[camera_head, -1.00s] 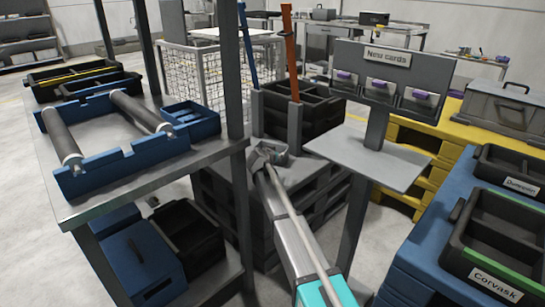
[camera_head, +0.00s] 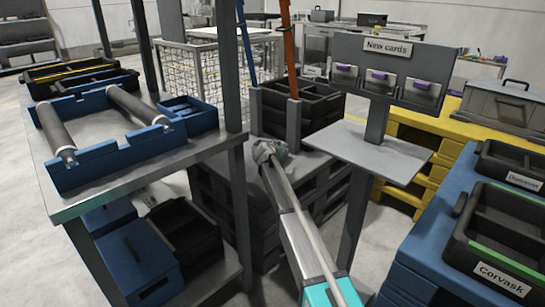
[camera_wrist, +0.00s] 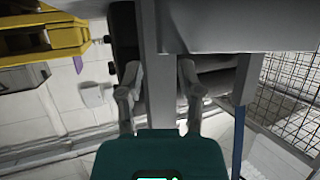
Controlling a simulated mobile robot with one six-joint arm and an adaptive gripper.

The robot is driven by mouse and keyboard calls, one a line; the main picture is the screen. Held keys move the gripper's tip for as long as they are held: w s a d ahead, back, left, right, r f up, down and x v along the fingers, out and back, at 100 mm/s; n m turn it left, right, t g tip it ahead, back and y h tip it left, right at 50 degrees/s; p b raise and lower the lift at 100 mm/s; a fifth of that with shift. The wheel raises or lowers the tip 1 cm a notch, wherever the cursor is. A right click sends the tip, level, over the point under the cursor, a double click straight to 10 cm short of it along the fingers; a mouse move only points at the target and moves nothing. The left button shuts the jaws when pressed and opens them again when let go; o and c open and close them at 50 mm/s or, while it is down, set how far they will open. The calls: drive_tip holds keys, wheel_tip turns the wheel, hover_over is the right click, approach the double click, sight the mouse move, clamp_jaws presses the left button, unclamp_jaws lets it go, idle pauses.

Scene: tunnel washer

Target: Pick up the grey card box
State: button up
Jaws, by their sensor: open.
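Under the "New cards" sign (camera_head: 387,47), a grey rack (camera_head: 350,57) carries three small light grey holders with purple pieces in them, the middle one (camera_head: 379,79) among them. I cannot tell whether one of these is the grey card box. My gripper (camera_head: 268,150) is at the far end of my outstretched arm, left of the stand's grey shelf and apart from the holders. In the wrist view my gripper (camera_wrist: 160,78) has its two fingers spread. A grey post shows behind the gap, and nothing is held.
The stand's flat grey shelf (camera_head: 370,150) is bare. Black crates (camera_head: 305,108) stand behind my gripper. A metal table with blue frames (camera_head: 100,130) is at left. A blue surface with black bins (camera_head: 500,235) is at right. A grey case (camera_head: 500,107) sits at back right.

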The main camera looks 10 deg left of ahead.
drive_tip(key=shift+w, duration=0.2)
drive_tip(key=shift+b+x, duration=1.05)
drive_tip(key=shift+x, duration=1.65)
drive_tip(key=shift+s+d, duration=0.1)
drive_tip(key=shift+c, duration=0.3)
clamp_jaws()
